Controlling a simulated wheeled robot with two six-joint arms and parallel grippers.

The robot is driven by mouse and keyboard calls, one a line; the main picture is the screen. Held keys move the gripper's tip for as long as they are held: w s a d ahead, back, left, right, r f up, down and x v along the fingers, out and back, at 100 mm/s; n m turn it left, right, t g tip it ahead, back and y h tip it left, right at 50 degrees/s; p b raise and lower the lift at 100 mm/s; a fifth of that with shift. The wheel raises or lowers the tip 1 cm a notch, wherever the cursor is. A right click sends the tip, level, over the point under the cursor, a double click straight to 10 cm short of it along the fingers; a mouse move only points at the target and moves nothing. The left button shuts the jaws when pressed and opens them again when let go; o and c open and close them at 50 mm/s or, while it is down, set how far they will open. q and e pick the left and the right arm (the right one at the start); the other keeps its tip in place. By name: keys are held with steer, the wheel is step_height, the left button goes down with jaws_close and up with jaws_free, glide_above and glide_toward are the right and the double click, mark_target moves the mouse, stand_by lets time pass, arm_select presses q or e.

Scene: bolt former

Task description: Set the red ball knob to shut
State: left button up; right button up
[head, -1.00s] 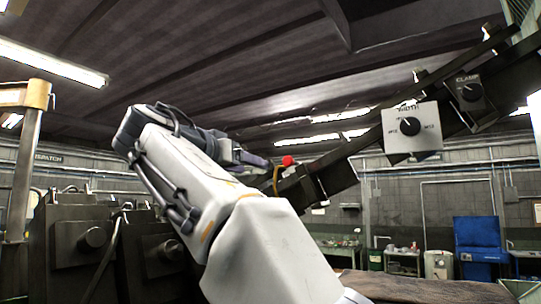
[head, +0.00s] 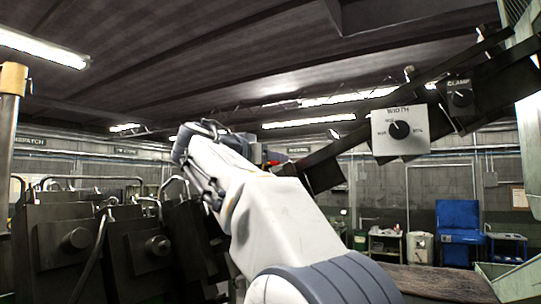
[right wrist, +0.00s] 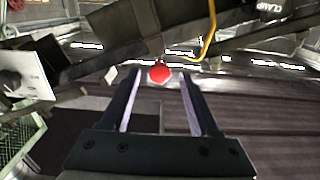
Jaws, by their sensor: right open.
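The red ball knob (right wrist: 160,72) shows in the right wrist view at the level of my right gripper's (right wrist: 160,80) fingertips, one finger on either side of it. The gripper is open, with a gap visible on both sides of the ball; I cannot tell how far along the fingers the ball sits. In the head view only a small red part of the knob (head: 274,156) shows beside my right gripper (head: 263,153); my wrist and gripper hide most of it. My left gripper is not in view.
A dark sloping beam (head: 335,157) carries a white WIDTH dial panel (head: 385,148) and a dark CLAMP dial (head: 459,96). Dark machine blocks (head: 65,265) stand at the left.

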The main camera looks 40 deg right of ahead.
jaws_close()
stand_by(1.4)
